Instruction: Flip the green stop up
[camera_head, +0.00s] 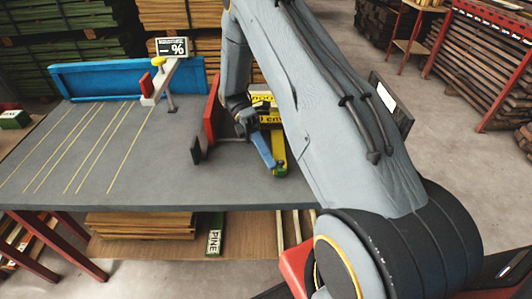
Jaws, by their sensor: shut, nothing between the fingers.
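A narrow yellow bar with a green end (281,171), which looks like the green stop, lies low over the grey table (150,165), just left of my forearm. My arm hides part of the area to its right. My gripper (271,163) appears as a slim blue shape angled down from my dark wrist. It is shut and empty, and its tip is close beside the left side of the green end. I cannot tell whether they touch.
A red upright panel (211,110) with a black block (196,150) stands left of my wrist. A yellow sign with black lettering (264,103) is behind it. A blue fence (100,80) runs along the back.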

